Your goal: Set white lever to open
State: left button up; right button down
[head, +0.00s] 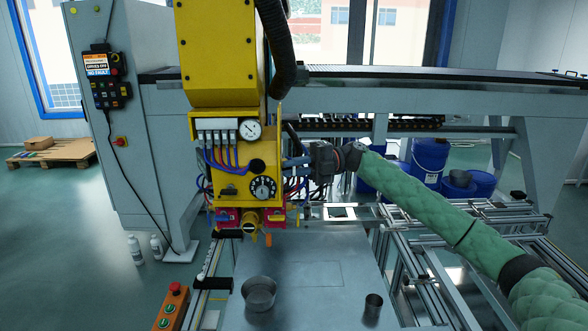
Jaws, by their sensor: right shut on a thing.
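The yellow panel fixture (235,172) hangs in the middle, with a white valve block (216,126), a round gauge (250,129) and a black dial (263,188). I cannot make out the white lever clearly. My right gripper (291,162) reaches in from the right, under a green-sleeved arm, at the panel's right edge. It is shut on a small part there; the part is too small and covered to identify. My left gripper is not in view.
Blue and red hoses crowd the panel's sides. A thick black hose (276,45) hangs above my right gripper. An orange button box (172,307) stands at the lower left.

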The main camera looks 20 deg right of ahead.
jog(key=shift+r, duration=0.1)
jog(key=c, duration=1.4)
grip_release()
jog(key=shift+d, duration=0.1)
pick_arm(q)
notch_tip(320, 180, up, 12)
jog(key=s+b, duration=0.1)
jog(key=b, duration=0.2)
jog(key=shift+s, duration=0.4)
pick_arm(e)
jog(key=w+d, duration=0.1)
jog(key=d, duration=0.6)
jog(key=shift+d, duration=0.35)
